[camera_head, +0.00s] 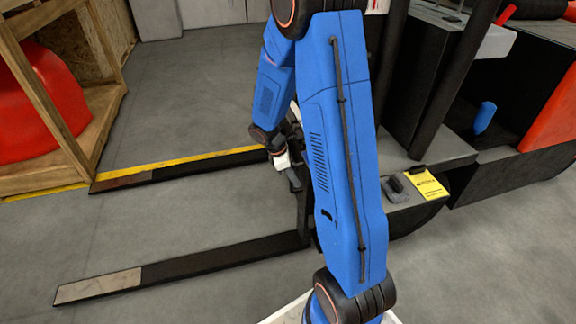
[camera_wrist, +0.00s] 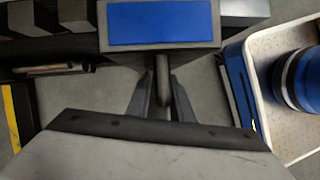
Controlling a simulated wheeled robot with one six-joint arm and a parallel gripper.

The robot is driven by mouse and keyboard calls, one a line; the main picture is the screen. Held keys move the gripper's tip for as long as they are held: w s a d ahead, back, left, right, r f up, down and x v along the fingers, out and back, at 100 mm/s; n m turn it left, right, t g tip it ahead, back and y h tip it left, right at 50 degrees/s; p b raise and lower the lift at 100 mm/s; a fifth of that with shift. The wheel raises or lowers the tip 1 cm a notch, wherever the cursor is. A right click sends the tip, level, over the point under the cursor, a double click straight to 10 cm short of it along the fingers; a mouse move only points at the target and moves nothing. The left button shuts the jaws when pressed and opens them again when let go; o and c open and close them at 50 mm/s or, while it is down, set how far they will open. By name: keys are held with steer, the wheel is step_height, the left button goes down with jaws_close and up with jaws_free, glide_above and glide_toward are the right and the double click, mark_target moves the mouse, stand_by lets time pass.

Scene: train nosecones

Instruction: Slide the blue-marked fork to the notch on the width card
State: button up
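In the head view my gripper (camera_head: 293,180) is by the fork carriage, partly behind my arm. A yellow card (camera_head: 427,185) lies on the truck; its print is too small to read.
A wooden crate (camera_head: 62,180) with a red rounded object (camera_head: 40,100) stands at left. A yellow floor line (camera_head: 150,167) runs beside the far fork. A dark grey item (camera_head: 396,187) sits beside the card. The floor between the forks (camera_head: 170,215) is clear.

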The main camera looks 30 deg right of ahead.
steer(key=v, duration=1.6)
steer(key=shift+a+r, duration=0.25)
steer(key=shift+r, duration=0.05)
steer(key=shift+w, duration=0.1)
